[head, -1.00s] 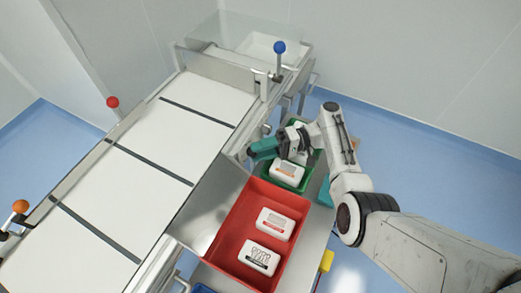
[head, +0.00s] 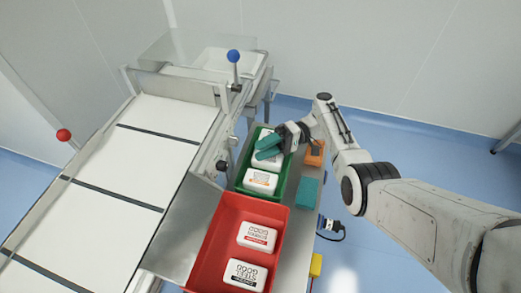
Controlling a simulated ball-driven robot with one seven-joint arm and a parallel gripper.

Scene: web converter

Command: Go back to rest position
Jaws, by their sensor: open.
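My gripper (head: 270,148) is above the green tray (head: 285,180), with its teal fingers pointing left. It is open, and I see nothing held between the fingers. Two white packs lie in the green tray: one pack (head: 260,181) at the near end with an orange label, and one pack (head: 268,162) behind it, partly hidden by my fingers. I cannot tell whether the fingers touch that farther pack. My arm reaches in from the right side of the picture.
A red tray (head: 212,232) with two white packs (head: 257,236) stands nearer. A teal block (head: 307,192) and an orange block (head: 314,153) are on the right. The machine's white web (head: 120,170) fills the left. Blue floor (head: 420,155) is free to the right.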

